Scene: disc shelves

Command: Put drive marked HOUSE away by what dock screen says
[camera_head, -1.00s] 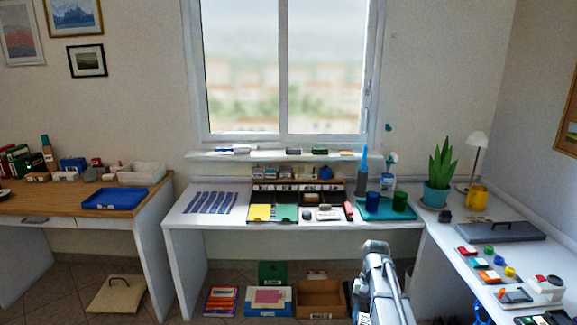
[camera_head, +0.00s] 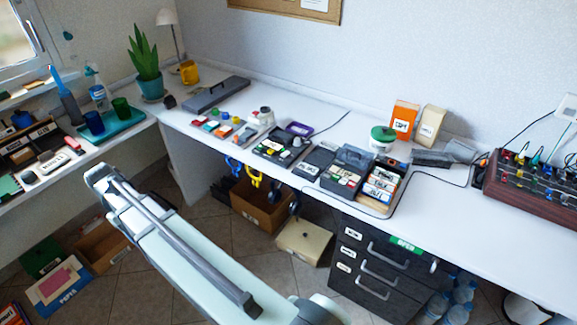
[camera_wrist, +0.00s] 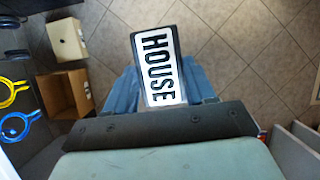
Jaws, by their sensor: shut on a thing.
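The drive marked HOUSE (camera_wrist: 158,62) is a dark block with a white label and black letters, shown in the wrist view. My gripper (camera_wrist: 163,90) is shut on it, with a blue finger on each side, and holds it above the tiled floor. In the head view my arm crosses the lower left, but I cannot make out the drive there. A small device with a purple screen (camera_head: 298,129) lies on the right-hand desk; it may be the dock, but no text on it is readable.
On the desk (camera_head: 480,213) are dark trays of small blocks (camera_head: 345,172), a grey case (camera_head: 216,94) and a red-brown panel with knobs (camera_head: 535,190). Dark drawers (camera_head: 375,265) stand below. A cardboard box (camera_head: 262,205) and cream box (camera_head: 304,242) sit on the floor.

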